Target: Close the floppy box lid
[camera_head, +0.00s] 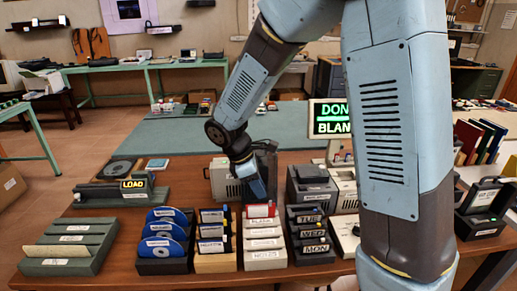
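My arm reaches down over the brown table, and my gripper (256,186) hangs near its middle, behind the row of holders. The gripper is small and dark here, and its fingers cannot be told apart. Just behind it is a dark upright panel (266,152), which may be a raised lid. A beige box (222,182) stands to the gripper's left, partly hidden. At the right edge, a dark case (480,226) stands with its lid (490,194) raised. I cannot read which one is the floppy box. Contact between the gripper and the panel cannot be told.
Holders with blue discs (162,246), black items (213,246) and red-topped cards (263,240) line the front edge. Dark day-labelled trays (309,235) stand beside them. A green slotted rack (70,248) and a LOAD device (125,188) are at left. A lit sign (330,118) stands behind.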

